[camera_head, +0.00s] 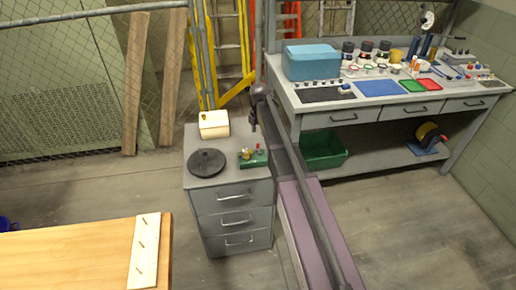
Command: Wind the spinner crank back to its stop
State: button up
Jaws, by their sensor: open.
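A black round disc with a small raised centre (206,161) lies on the top of a grey drawer cabinet (232,181). I cannot tell for sure whether it is the spinner or where its crank handle is. A small green block with red and pale knobs (253,157) stands on the same top, to the right of the disc. My gripper (253,127) is small and dark in this view, above the back right of the cabinet top. It is open and appears empty, apart from the disc and the green block. My arm hides part of the cabinet's right side.
A cream box (214,124) stands at the cabinet's back. A workbench (400,103) at the right holds a blue box (311,62), trays and several small parts. A wooden table (80,255) is at the front left. Ladders and a mesh fence stand behind. Floor at right is clear.

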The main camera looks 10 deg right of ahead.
aim_at(258, 144)
jog(key=shift+w+a+f+b, duration=0.1)
jog(key=shift+f+b, duration=3.1)
jog(key=shift+f, duration=0.3)
jog(key=shift+c, duration=0.3)
